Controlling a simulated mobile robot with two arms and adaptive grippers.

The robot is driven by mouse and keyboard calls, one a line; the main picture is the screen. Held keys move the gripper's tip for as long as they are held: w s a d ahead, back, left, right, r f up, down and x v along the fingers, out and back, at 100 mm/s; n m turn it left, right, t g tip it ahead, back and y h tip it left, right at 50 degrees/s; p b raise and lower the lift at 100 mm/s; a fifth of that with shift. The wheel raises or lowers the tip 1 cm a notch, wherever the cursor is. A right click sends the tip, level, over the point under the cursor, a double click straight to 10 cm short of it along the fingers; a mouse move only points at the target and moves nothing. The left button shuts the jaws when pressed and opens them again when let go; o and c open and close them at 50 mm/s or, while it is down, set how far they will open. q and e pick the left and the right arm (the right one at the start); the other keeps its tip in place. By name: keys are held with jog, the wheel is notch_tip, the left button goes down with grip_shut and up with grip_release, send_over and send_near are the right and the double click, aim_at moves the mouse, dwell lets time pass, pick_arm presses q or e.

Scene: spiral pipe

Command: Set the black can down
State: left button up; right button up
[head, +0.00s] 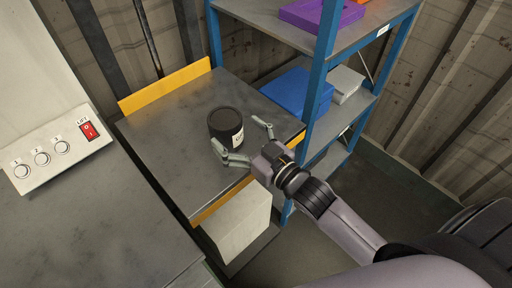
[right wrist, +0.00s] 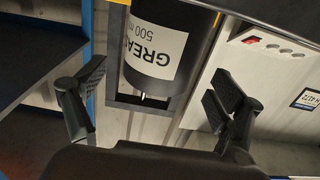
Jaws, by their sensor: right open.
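The black can (head: 224,122) has a dark lid and a white label, and stands upright on the grey metal platform (head: 175,150). My right gripper (head: 238,135) is open, its fingers spread on either side of the can's near side, apart from it as far as I can tell. In the right wrist view, the can (right wrist: 150,75) with its "GREASE 500" label, upside down, shows beyond and between the open fingers of the gripper (right wrist: 155,88). My left gripper is not in view.
Yellow strips (head: 165,88) edge the platform at its far and near sides. A blue-framed shelf (head: 318,75) with a blue bin (head: 297,92) and a purple item (head: 322,13) stands close on the right. A control panel (head: 55,148) with a red lift switch is at left.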

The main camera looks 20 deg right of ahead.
jog(key=v, duration=0.7)
jog(key=shift+s+b, duration=0.15)
jog(key=shift+b, duration=0.25)
